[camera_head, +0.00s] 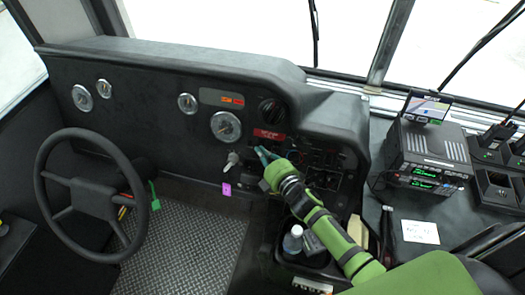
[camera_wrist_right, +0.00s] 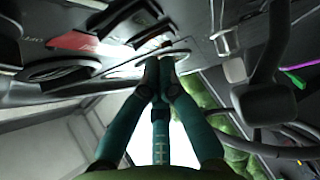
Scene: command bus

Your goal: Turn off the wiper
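My right gripper (camera_head: 263,152) is at the dashboard's control panel, just below the red label (camera_head: 269,134). Its teal fingertips meet in the right wrist view (camera_wrist_right: 160,62), close to the panel's face. I cannot tell whether they touch a control, and no held thing shows between them. The wiper control cannot be made out for certain; small dark switches (camera_head: 322,158) sit right of the gripper. One wiper arm (camera_head: 315,35) stands against the windshield, and another (camera_head: 485,42) slants across the right pane. My left gripper is not in view.
The steering wheel (camera_head: 42,200) is at the left. A silver key-like knob (camera_head: 232,159) and a pink tag (camera_head: 227,189) are left of my gripper. A bottle (camera_head: 293,240) stands below my forearm. Radio equipment (camera_head: 430,150) sits at the right.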

